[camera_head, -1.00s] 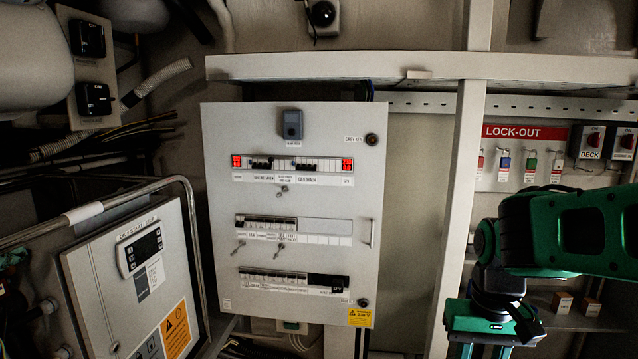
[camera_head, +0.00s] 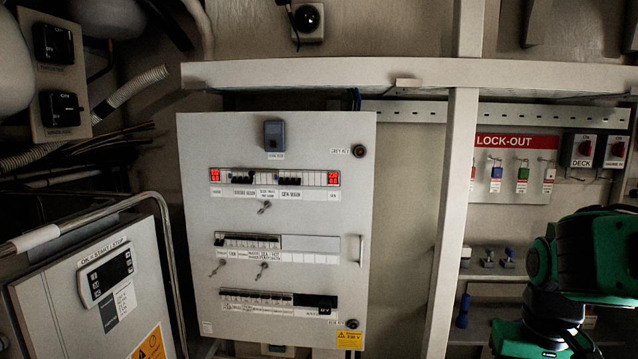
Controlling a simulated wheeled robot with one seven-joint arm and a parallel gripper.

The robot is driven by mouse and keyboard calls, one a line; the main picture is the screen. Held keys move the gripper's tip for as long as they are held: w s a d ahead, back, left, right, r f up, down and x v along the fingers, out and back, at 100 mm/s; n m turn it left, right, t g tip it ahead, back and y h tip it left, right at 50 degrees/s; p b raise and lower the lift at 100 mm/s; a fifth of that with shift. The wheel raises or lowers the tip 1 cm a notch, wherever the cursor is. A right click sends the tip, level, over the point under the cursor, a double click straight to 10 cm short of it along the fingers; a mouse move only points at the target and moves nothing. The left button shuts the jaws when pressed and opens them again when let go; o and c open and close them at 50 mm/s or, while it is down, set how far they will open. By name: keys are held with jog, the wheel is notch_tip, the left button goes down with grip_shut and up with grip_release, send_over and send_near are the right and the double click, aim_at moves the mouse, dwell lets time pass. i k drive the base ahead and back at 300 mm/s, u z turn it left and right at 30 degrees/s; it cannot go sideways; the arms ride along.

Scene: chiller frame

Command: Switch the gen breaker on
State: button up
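A light grey breaker panel (camera_head: 340,215) hangs in the middle of the head view. Its top row holds small black breakers between two red lit displays. The gen breaker (camera_head: 290,181) sits right of centre in that row, above the label "GEN MAIN"; its lever position is too small to tell. The shore breaker (camera_head: 243,179) is to its left. My green and black arm is at the lower right, well apart from the panel. My gripper's body (camera_head: 545,342) shows at the bottom edge, but its fingers are out of frame.
A grey upright post (camera_head: 452,200) stands between the panel and my arm. A shelf beam (camera_head: 420,74) runs above the panel. A lock-out board (camera_head: 515,165) with tags is at the right. A metal rail (camera_head: 90,215) and control box (camera_head: 95,295) are at the lower left.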

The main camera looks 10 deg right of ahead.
aim_at(281, 181)
jog(key=z, duration=0.05)
jog(key=i, duration=1.35)
jog(key=u, duration=0.9)
jog(key=k, duration=1.2)
jog(key=z, duration=0.3)
